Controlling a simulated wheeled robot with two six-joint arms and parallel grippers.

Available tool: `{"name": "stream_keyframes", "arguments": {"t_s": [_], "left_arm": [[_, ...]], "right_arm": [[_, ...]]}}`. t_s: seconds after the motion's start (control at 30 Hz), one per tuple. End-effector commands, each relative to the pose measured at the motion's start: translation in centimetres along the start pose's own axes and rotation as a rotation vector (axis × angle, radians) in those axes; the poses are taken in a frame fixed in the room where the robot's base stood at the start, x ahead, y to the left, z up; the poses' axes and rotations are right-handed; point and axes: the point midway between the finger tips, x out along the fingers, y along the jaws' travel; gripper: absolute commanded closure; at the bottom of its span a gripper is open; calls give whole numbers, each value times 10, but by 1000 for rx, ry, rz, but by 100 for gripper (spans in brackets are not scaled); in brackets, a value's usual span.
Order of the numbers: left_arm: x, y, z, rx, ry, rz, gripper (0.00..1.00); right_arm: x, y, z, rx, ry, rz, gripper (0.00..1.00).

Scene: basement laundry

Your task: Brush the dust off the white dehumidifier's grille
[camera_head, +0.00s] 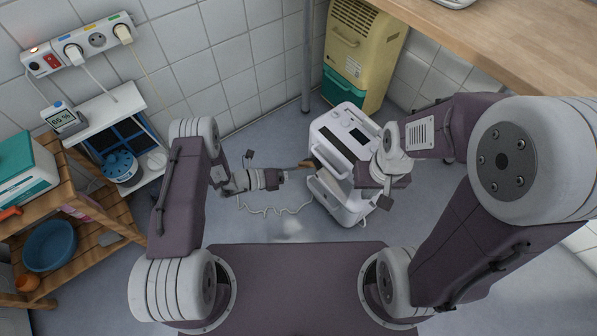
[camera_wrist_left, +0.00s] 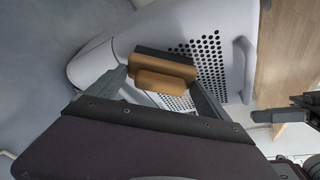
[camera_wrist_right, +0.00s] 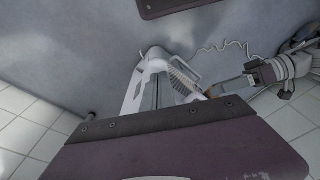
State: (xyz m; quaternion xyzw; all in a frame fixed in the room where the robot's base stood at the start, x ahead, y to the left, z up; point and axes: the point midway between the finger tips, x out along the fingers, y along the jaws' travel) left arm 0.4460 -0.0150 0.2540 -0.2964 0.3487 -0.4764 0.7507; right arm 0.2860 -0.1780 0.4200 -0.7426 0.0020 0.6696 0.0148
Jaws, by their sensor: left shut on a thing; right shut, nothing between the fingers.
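The white dehumidifier (camera_head: 352,135) stands on the floor ahead, with its cord on the floor beside it. Its perforated grille (camera_wrist_left: 209,58) shows in the left wrist view. My left gripper (camera_head: 290,173) is shut on a brush with a tan wooden body (camera_wrist_left: 162,72) and dark bristles. The bristles face the grille and lie at or very close to it; I cannot tell if they touch. The brush also shows in the head view (camera_head: 306,164). My right gripper (camera_head: 385,201) is shut and empty, at the right side of the dehumidifier, which also shows in the right wrist view (camera_wrist_right: 150,72).
A yellow unit with a green tank (camera_head: 362,45) stands behind, by the tiled wall. A wooden worktop (camera_head: 480,45) is at the upper right. A wooden shelf (camera_head: 100,215) with a blue basin (camera_head: 50,245) is on the left.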

Motion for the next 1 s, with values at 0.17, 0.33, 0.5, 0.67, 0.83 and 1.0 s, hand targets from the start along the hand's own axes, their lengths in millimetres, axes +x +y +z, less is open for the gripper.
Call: {"name": "stream_keyframes", "arguments": {"t_s": [0.17,0.33,0.5,0.67,0.83,1.0], "left_arm": [[2,-6,-3,-2,1,-1,42],[6,-19,-17,-3,2,-2,42],[9,-25,-27,-1,1,0,42],[10,-25,-29,0,0,0,42],[16,-37,-38,-2,2,-2,42],[22,-47,-50,-2,2,-2,42]], "right_arm": [[-6,0,-1,0,0,0,100],[-17,0,-2,0,0,0,100],[-22,0,-2,0,0,0,100],[-21,0,-2,0,0,0,100],[-31,-1,-3,0,0,0,100],[-37,-1,-4,0,0,0,100]]}}
